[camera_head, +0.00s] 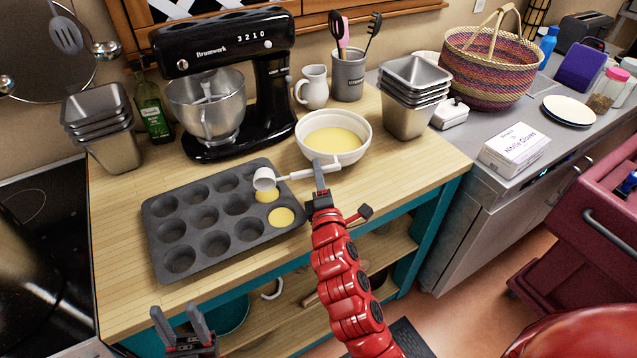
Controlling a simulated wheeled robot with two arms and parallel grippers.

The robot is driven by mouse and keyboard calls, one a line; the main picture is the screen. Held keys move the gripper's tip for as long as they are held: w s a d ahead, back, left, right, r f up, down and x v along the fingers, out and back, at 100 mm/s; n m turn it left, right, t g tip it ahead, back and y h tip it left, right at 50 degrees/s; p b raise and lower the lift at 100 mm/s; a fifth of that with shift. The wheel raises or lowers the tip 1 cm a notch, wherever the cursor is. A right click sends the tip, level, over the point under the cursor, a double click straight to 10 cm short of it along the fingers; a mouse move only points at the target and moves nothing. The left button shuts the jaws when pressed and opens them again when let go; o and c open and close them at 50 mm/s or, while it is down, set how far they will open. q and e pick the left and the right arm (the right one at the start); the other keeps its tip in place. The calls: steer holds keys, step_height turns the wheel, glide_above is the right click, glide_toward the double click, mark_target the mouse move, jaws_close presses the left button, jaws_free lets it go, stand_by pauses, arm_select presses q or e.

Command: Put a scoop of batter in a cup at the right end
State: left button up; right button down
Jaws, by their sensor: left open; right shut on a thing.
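The grey muffin tin (160,262) lies on the wooden counter. In its right-end column, the nearest cup (281,217) and the middle cup (267,196) hold yellow batter. The far right-end cup is partly hard to see and looks dark. My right gripper (320,178) is shut on the handle of a white scoop (264,179). The scoop's bowl is above the far side of the middle right-end cup and looks tipped; I cannot tell if batter is in it. A white bowl (305,126) of yellow batter stands behind my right gripper. My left gripper (180,318) is open and empty, low in front of the counter.
A black stand mixer (271,90) stands behind the tin. Stacked metal pans stand at left (112,150) and right (408,118). A pitcher (313,88), a utensil crock (348,74) and an oil bottle (152,110) line the back. The counter's front right is clear.

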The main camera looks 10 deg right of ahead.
steer(key=shift+f+n+t+y+b, duration=0.35)
steer(key=shift+t+b, duration=0.65)
steer(key=shift+b, duration=1.55)
steer(key=r+g+p, duration=0.1)
steer(key=g+p, duration=0.2)
steer(key=p, duration=0.6)
steer(key=r+m+g+p, duration=0.1)
steer(key=g+p, duration=0.2)
steer(key=p, duration=0.7)
steer(key=w+r+m+g+p, duration=0.1)
steer(key=g+p, duration=0.2)
steer(key=p, duration=0.6)
steer(key=shift+r+p, duration=0.2)
steer(key=shift+p, duration=0.2)
steer(key=shift+d+f+g+h, duration=0.1)
steer(key=shift+g+h, duration=0.2)
steer(key=shift+h, duration=0.15)
steer(key=shift+w+r+g, duration=0.1)
steer(key=shift+r+g, duration=0.15)
steer(key=shift+g, duration=0.25)
steer(key=g+b, duration=0.1)
steer(key=g, duration=0.2)
steer(key=r+m+g+b, duration=0.1)
steer(key=g, duration=0.3)
steer(key=w+g+y+b, duration=0.1)
steer(key=g, duration=0.2)
steer(key=shift+r+b, duration=0.25)
steer(key=shift+b, duration=0.15)
